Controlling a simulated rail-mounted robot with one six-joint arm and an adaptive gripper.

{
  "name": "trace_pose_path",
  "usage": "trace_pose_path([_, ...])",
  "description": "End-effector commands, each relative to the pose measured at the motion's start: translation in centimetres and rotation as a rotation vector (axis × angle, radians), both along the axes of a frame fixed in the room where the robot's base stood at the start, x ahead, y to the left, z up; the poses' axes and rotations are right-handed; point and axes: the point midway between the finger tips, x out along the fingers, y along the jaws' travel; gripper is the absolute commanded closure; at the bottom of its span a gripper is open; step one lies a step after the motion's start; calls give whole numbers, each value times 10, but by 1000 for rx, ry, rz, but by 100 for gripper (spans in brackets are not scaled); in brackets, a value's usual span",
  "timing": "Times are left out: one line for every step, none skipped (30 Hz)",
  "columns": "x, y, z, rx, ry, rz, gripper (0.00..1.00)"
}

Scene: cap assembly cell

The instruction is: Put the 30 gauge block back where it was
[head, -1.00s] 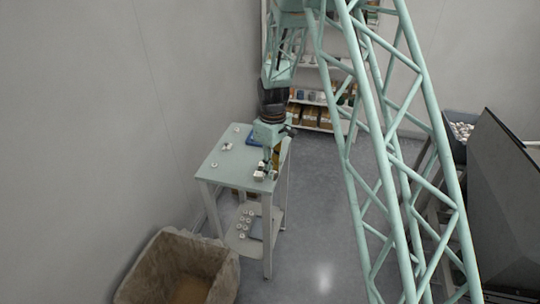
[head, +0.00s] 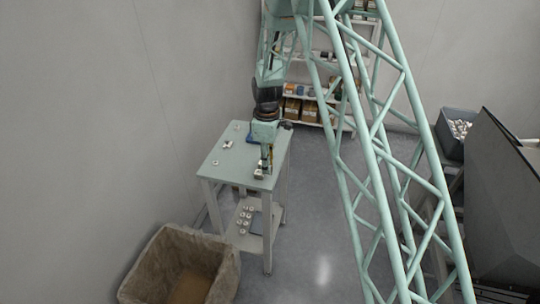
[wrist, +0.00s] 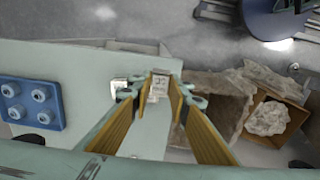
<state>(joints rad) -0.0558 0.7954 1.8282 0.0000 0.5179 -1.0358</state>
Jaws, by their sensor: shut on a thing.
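My gripper (head: 265,163) is low over the near right part of the green table (head: 232,167). In the wrist view my gripper (wrist: 160,94) has its fingertips on either side of a small pale block (wrist: 158,83) with a dark marking. The marking looks like 30, but it is small and blurred. I cannot tell whether the block touches the tabletop. Another small metallic piece (wrist: 119,87) is just left of the fingers in the wrist view.
A blue tray with round pieces (wrist: 30,104) lies on the table in the wrist view. Small white parts (head: 227,144) are further back. The lower shelf (head: 240,238) holds several round parts. A lined bin (head: 180,262) stands in front on the floor.

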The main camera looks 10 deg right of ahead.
Motion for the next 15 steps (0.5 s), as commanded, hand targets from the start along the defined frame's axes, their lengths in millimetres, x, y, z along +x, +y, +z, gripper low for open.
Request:
trace_pose_path([2, -1, 0, 0, -1, 0, 91])
trace_pose_path([4, -1, 0, 0, -1, 0, 91])
trace_pose_path([6, -2, 0, 0, -1, -1, 91])
trace_pose_path([9, -3, -1, 0, -1, -1, 91])
trace_pose_path([12, -3, -1, 0, -1, -1, 91])
trace_pose_path([16, -4, -1, 0, -1, -1, 91])
trace_pose_path([19, -5, -2, 0, 0, 0, 91])
trace_pose_path([23, -7, -2, 0, 0, 0, 91])
trace_pose_path([29, -8, -3, 0, -1, 0, 91])
trace_pose_path([34, -9, -3, 0, -2, -1, 91])
trace_pose_path([39, -11, -3, 0, -2, -1, 91])
trace_pose_path([45, -13, -4, 0, -1, -1, 91])
trace_pose_path([49, -14, -5, 0, 0, -1, 91])
trace_pose_path([54, -16, -5, 0, -1, -2, 91])
trace_pose_path([60, -17, -5, 0, -1, -2, 91])
